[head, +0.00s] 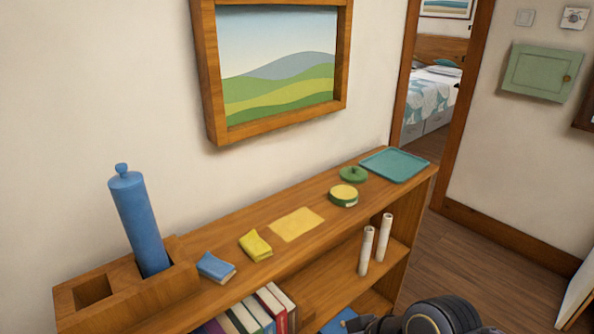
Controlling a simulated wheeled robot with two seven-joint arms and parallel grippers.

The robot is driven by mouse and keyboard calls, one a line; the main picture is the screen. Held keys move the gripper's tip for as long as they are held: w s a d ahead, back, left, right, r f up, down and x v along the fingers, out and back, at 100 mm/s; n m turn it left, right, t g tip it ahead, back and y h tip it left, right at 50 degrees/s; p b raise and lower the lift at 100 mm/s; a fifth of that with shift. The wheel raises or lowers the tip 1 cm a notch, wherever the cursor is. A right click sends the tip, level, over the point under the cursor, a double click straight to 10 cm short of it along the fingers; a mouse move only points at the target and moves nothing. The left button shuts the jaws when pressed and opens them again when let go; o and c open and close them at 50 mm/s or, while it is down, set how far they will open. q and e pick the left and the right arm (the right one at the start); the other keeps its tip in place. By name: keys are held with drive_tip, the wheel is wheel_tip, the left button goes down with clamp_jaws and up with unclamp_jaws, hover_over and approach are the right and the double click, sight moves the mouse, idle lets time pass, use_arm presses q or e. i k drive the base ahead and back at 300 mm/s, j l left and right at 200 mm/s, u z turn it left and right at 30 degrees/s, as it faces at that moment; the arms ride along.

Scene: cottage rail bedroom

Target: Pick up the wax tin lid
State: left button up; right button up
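The wax tin lid, a green disc with a small knob (353,174), lies on the wooden shelf top near its right end. The round wax tin (343,195), green with a yellow top, sits just in front of the lid. A black part of one of my arms, which looks like the right, shows at the bottom edge, well below and in front of the lid. What may be its gripper (366,324) is cut off by the frame, and its fingers cannot be made out. My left gripper is not in view.
The shelf top (200,255) also bears a teal tray (395,165) right of the lid, a yellow sheet (297,224), yellow and blue folded cloths, and a wooden holder with a blue cylinder (140,220). Two white candles (375,244) and books stand below. A framed picture hangs above.

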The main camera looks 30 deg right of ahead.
sight(354, 174)
drive_tip(key=l+u, duration=1.25)
drive_tip(key=u, duration=0.15)
drive_tip(key=k+l+u, duration=0.1)
drive_tip(key=l, duration=0.35)
drive_tip(key=k+l+u, duration=0.1)
drive_tip(key=k+l, duration=0.15)
drive_tip(key=l, duration=0.25)
drive_tip(key=k+l+u, duration=0.1)
drive_tip(key=l, duration=0.35)
drive_tip(key=k+l+u, duration=0.15)
drive_tip(key=l, duration=0.25)
drive_tip(key=k+l+u, duration=0.1)
drive_tip(key=k+l, duration=0.25)
drive_tip(key=k+l+u, duration=0.1)
drive_tip(key=l, duration=0.35)
drive_tip(key=k+l, duration=0.25)
drive_tip(key=l, duration=0.25)
